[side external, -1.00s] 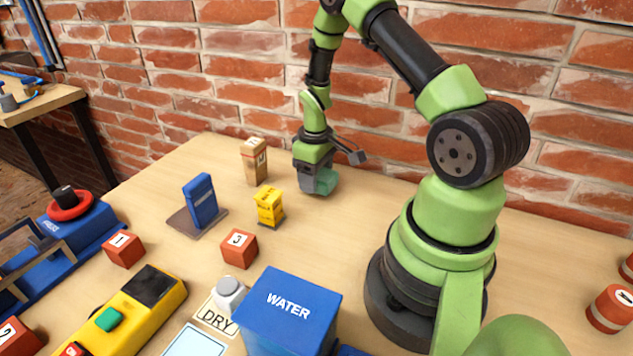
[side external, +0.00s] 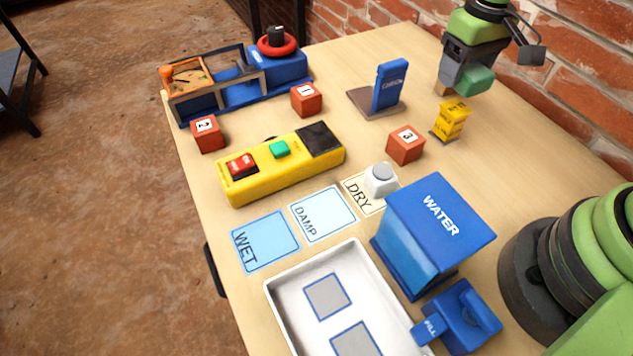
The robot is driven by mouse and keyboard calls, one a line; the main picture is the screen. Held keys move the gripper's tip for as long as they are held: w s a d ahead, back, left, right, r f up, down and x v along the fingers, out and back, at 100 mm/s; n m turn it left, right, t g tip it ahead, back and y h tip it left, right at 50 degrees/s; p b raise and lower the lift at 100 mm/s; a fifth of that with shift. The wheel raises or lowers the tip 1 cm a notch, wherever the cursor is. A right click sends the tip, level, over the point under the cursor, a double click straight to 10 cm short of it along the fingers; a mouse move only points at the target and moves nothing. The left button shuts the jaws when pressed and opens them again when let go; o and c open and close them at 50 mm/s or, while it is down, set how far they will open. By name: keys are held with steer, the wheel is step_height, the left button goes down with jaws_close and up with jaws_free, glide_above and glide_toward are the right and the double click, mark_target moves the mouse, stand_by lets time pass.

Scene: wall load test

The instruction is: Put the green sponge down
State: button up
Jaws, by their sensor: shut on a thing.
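The green sponge (side external: 477,81) is at the top right, held in my gripper (side external: 470,66). My gripper points down and is shut on the sponge, with the sponge's lower part showing below the grey jaws. I cannot tell whether the sponge touches the table or hangs just above it. The sponge is above and right of the yellow box (side external: 451,120), at the wall side of the table.
A brown carton (side external: 441,89) is mostly hidden behind my gripper. A blue upright block (side external: 390,86) stands to the left, and a red cube marked 3 (side external: 405,145) is nearer. WET (side external: 264,241), DAMP (side external: 323,214) and DRY (side external: 358,196) cards, a white tray (side external: 277,291) and a WATER box (side external: 440,215) are in front.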

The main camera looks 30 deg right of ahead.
steer(key=w+a, duration=0.2)
steer(key=a, duration=1.3)
glide_toward(305, 209)
step_height(305, 209, down, 2)
steer(key=shift+f+n, duration=0.2)
steer(key=shift+n, duration=0.1)
steer(key=shift+f, duration=2.3)
steer(key=shift+f, duration=0.15)
steer(key=o, duration=0.9)
